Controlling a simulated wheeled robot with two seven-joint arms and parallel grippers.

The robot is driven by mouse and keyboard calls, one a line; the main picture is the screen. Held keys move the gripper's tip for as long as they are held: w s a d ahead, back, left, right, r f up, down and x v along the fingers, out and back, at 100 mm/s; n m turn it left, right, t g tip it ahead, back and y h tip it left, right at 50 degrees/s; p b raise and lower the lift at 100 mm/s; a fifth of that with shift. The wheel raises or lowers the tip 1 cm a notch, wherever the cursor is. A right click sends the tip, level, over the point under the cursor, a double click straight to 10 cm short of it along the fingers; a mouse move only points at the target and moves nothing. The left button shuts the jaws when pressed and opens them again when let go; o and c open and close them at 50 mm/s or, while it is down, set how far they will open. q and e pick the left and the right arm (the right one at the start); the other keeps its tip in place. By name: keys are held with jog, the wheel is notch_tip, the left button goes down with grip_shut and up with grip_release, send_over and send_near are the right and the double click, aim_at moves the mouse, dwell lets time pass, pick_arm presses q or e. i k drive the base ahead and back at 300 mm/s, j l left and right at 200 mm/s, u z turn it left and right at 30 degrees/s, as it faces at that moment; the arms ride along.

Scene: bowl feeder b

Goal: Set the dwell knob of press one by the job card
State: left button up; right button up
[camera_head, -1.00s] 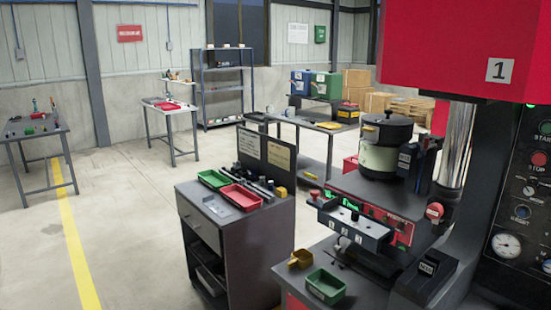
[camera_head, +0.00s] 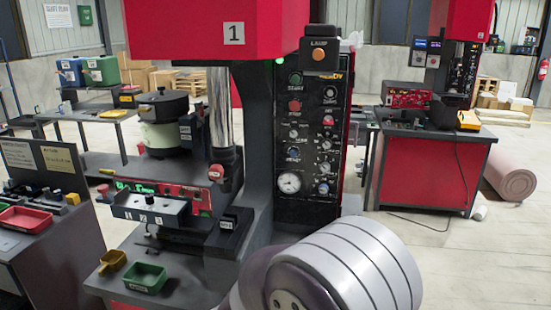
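Press one has a red head with a "1" plate (camera_head: 233,34) left of centre. Its black control panel (camera_head: 307,205) is right of the column. The panel bears a green start button (camera_head: 295,79), a red stop button (camera_head: 295,106), several dark knobs, including one at the upper right (camera_head: 330,94), and a round gauge (camera_head: 289,184). Most knob labels are too small to read, so I cannot tell which is the dwell knob. Two printed cards, one pale (camera_head: 17,154) and one yellowish (camera_head: 59,159), stand on the cart at left; their text is unreadable. Neither gripper shows.
A large pale arm link of mine fills the bottom centre. A green tray (camera_head: 146,278) and a yellow scoop (camera_head: 112,262) lie on the press table. A red tray (camera_head: 24,220) is on the cart. Another red press station (camera_head: 424,172) stands at right, with open floor before it.

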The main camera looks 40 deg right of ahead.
aim_at(325, 166)
jog(key=z, duration=1.65)
